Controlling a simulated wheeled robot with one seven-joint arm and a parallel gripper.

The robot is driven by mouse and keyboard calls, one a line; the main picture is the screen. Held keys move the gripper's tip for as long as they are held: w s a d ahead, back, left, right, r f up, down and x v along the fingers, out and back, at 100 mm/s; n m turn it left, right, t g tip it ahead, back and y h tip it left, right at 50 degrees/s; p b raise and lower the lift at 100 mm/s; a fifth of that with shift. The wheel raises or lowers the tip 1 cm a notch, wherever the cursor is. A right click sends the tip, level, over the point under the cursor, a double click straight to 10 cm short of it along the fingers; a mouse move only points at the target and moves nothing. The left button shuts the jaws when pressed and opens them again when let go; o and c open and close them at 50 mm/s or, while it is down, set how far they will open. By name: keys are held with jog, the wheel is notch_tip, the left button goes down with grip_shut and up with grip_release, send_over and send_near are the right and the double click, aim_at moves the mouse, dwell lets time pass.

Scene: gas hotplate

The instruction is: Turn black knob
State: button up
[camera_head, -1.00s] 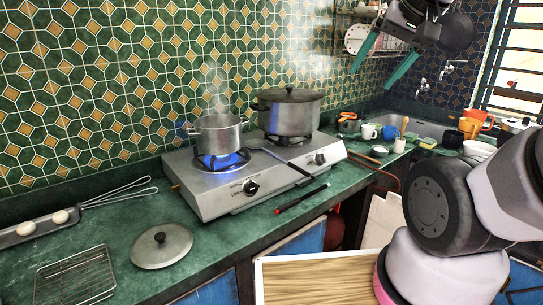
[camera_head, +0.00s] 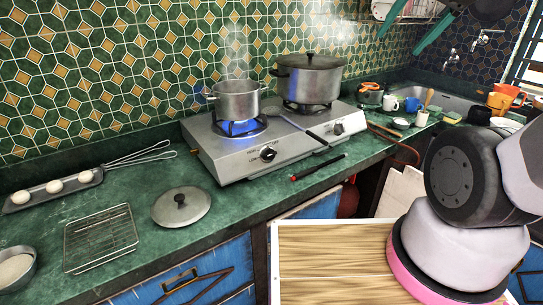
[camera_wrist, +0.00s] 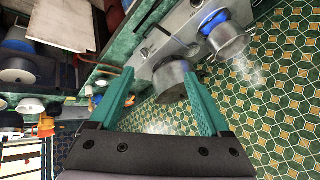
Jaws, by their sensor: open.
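A silver two-burner gas hotplate (camera_head: 225,165) stands on the green counter. A blue flame (camera_head: 240,127) burns under the left pot. My gripper (camera_head: 400,43) is at the top right, high above the counter and well away from both knobs. Its green fingers are spread apart and empty; they also show in the wrist view (camera_wrist: 157,75), with the hotplate beyond them, seen tilted.
A small steaming pot (camera_head: 237,101) and a larger lidded pot (camera_head: 308,80) stand on the burners. A black-handled utensil (camera_head: 305,130) lies across the hotplate, and a red-and-black tool (camera_head: 318,167) lies before it. A lid (camera_head: 181,207) and wire rack (camera_head: 100,238) lie at left.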

jog(key=shift+w, duration=0.1)
jog(key=n+g+y, duration=0.1)
jog(key=n+g, duration=0.3)
jog(key=n, duration=0.5)
send_over(270, 153)
jog(key=s+d, duration=0.3)
jog(key=s, duration=0.1)
notch_tip(270, 153, down, 28)
jog(key=x, duration=1.1)
jog(key=shift+w+r, duration=0.15)
jog(key=shift+w, duration=0.15)
jog(key=shift+c, duration=0.3)
jog(key=shift+d, duration=0.1)
grip_shut()
